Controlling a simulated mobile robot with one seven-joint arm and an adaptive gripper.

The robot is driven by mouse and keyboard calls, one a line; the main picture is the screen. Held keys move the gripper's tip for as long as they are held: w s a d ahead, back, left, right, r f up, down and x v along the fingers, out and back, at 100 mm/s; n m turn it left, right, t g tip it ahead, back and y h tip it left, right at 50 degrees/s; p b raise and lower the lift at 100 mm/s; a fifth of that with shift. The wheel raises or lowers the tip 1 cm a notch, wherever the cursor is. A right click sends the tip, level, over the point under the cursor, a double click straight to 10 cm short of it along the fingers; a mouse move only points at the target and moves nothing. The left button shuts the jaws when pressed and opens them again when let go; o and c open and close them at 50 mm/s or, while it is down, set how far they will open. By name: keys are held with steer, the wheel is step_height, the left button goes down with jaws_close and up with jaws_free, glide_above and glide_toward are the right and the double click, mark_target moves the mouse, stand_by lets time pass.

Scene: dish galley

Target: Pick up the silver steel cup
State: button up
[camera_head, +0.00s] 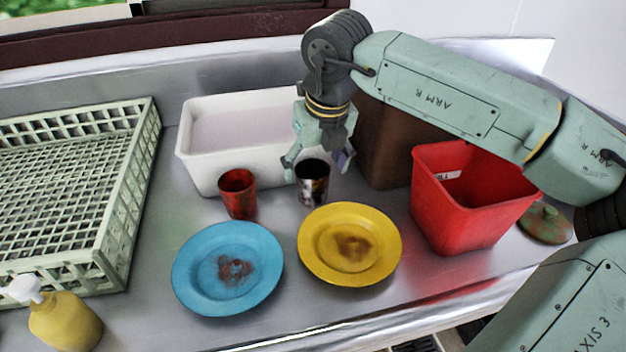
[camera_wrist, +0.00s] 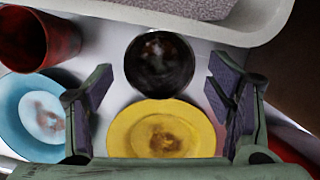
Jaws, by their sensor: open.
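The silver steel cup (camera_head: 312,183) stands upright on the metal counter, just behind the yellow plate, with dark and brownish marks on it. In the wrist view the cup (camera_wrist: 159,63) shows from above, its inside dark, ahead of and between the open fingers. My gripper (camera_head: 317,165) is open and empty, above and close to the cup in the head view. In the wrist view the gripper's two padded fingers (camera_wrist: 160,98) stand wide apart. I see no finger touching the cup.
A red cup (camera_head: 238,194) stands left of the steel cup. A white tub (camera_head: 212,175) is behind. A blue plate (camera_head: 190,270) and a yellow plate (camera_head: 385,250) lie in front. A red bin (camera_head: 462,215) stands right, a dish rack (camera_head: 125,215) far left, a soap bottle (camera_head: 66,322) front left.

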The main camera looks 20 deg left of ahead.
mark_target(311, 178)
steer(key=p+x, duration=0.1)
steer(key=x, duration=0.1)
steer(key=p+x, duration=0.1)
steer(key=x, duration=0.1)
steer(key=shift+w+a+f, duration=0.15)
steer(key=shift+a+f, duration=0.15)
steer(key=shift+w+f, duration=0.1)
steer(key=shift+f, duration=0.45)
steer(key=shift+a, duration=0.1)
steer(key=shift+c, duration=0.3)
steer(key=c, duration=1.1)
